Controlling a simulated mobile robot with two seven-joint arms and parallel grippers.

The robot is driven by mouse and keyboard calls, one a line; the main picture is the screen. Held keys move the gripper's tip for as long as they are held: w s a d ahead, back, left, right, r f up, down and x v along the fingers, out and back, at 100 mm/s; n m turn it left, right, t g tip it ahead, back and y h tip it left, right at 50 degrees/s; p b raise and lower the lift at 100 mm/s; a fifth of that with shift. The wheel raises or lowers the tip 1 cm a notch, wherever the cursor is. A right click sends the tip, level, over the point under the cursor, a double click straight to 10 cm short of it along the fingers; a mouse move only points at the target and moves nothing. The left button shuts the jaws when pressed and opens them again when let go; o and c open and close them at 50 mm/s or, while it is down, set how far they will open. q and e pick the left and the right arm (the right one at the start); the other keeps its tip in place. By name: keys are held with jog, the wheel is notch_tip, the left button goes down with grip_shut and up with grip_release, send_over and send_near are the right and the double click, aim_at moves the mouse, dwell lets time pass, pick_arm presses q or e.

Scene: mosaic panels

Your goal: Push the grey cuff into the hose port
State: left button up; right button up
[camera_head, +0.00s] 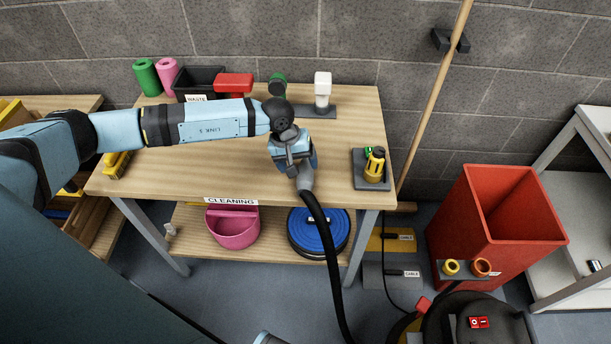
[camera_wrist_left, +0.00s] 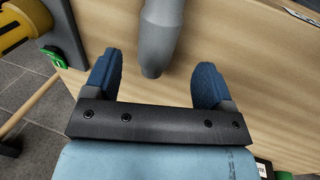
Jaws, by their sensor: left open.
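The grey cuff (camera_head: 306,180) is on the upper end of a black hose (camera_head: 325,240), at the front edge of the workbench. My left gripper (camera_head: 294,164) is open right above the cuff. In the left wrist view the gripper (camera_wrist_left: 155,82) has its two blue fingers apart. The cuff (camera_wrist_left: 163,30) reaches in between them, with a visible gap on both sides. A vacuum machine (camera_head: 478,323) stands on the floor at the lower right. A yellow ring (camera_head: 451,267) and an orange ring (camera_head: 481,267) sit above it. I cannot tell which opening is the hose port. My right gripper is not in view.
The wooden workbench (camera_head: 220,160) carries a yellow-and-green item on a dark stand (camera_head: 371,181) at the right. A red bin (camera_head: 500,225) stands right of the bench. A broom handle (camera_head: 432,100) leans on the wall. A pink bucket (camera_head: 232,228) is on the lower shelf.

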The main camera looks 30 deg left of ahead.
aim_at(303, 174)
pick_arm(q)
jog(key=x, duration=0.3)
jog(key=p+x, duration=0.1)
jog(key=x, duration=0.1)
jog(key=shift+s+d+f, duration=0.1)
jog(key=shift+s+d, duration=0.15)
jog(key=shift+d, duration=0.1)
jog(key=c, duration=1)
